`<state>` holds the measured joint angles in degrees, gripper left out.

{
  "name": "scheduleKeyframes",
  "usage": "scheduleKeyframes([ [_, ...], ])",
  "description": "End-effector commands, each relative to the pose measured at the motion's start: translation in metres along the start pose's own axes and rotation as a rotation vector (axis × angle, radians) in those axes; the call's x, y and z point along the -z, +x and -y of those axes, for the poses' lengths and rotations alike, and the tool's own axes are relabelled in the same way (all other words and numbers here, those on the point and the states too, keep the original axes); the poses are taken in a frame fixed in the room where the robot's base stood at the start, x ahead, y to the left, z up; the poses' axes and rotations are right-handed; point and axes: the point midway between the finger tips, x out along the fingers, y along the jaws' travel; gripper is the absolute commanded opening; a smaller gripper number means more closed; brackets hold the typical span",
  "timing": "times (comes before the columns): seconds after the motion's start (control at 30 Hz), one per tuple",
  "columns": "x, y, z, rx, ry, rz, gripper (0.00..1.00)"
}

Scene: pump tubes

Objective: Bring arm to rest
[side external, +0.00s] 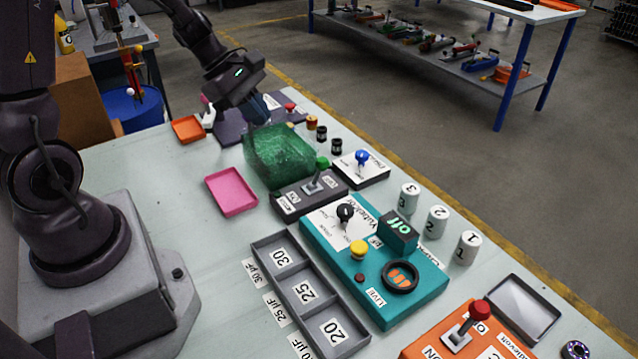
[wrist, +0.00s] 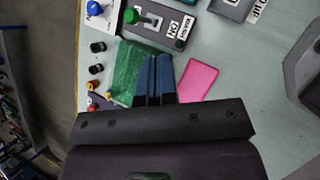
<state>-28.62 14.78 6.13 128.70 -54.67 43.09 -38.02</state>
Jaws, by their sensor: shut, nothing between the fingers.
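My gripper (wrist: 154,78) is shut and empty; its two blue fingers lie side by side in the wrist view. In the side external view my gripper (side external: 262,112) is at the far end of the table, pointing down, above or near a dark purple panel (side external: 232,131). A green translucent block (side external: 280,158) stands just in front of it. In the wrist view the fingers overlap the edge of the green block (wrist: 128,68); I cannot tell whether they touch it. The fingertips are partly hard to see in the side external view.
A pink tray (side external: 231,192), an orange tray (side external: 188,129), a grey switch box (side external: 305,192), a teal box (side external: 360,262), a grey compartment tray (side external: 310,292), white numbered cylinders (side external: 437,222) and an orange box (side external: 440,340) stand on the table. The table around the pink tray is clear.

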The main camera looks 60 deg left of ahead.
Motion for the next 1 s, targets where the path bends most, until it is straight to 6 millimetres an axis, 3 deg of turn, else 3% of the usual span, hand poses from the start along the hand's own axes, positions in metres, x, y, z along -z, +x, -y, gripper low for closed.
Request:
scheduleKeyframes([
  [0.2,-0.047,-0.037,0.050,0.158,0.803,-0.074,0.00],
  [0.4,-0.076,-0.079,0.092,0.282,1.519,-0.204,0.00],
  [0.5,-0.086,-0.099,0.106,0.310,1.789,-0.292,0.00],
  [0.7,-0.106,-0.124,0.123,0.245,2.036,-0.422,0.00],
  [1.0,-0.120,-0.131,0.128,0.182,2.092,-0.430,0.00],
])
